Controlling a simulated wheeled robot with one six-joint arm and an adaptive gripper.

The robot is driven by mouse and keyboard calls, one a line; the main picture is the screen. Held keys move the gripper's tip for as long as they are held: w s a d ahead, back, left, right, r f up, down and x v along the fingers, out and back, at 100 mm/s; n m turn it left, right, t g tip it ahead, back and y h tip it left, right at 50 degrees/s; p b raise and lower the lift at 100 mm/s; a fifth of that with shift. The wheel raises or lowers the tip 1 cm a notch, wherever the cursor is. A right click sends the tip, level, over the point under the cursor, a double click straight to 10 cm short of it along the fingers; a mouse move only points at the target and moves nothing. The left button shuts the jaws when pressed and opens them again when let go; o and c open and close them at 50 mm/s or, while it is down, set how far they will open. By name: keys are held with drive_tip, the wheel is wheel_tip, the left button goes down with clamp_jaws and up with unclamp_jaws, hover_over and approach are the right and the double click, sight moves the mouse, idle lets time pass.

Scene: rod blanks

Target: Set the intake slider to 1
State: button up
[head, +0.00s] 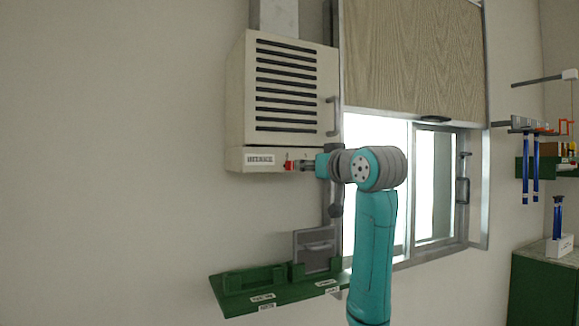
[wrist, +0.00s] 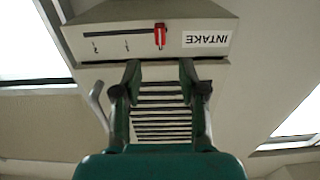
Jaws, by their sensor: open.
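The intake slider's red knob (wrist: 160,37) sits at the end of its dark track nearest the INTAKE label (wrist: 205,39), in the upside-down wrist view. Two small marks (wrist: 127,45) lie along the track to the left of the knob; their digits are too small to read surely. In the head view the knob (head: 288,161) is just right of the label (head: 259,158), on the white box's lower strip. My gripper (wrist: 159,68) is open, its two fingers apart and lined up with the knob, one to each side. It (head: 302,165) is close to the knob; contact does not show.
The white vented box (head: 285,85) hangs on the wall, with a grey handle (head: 331,116) at its right. A window (head: 433,185) with a wooden blind is right of it. A green shelf (head: 260,295) with a grey plate (head: 316,250) is below. Wall space left is clear.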

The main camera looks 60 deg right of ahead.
sight(292, 164)
drive_tip(key=x, duration=1)
clamp_jaws()
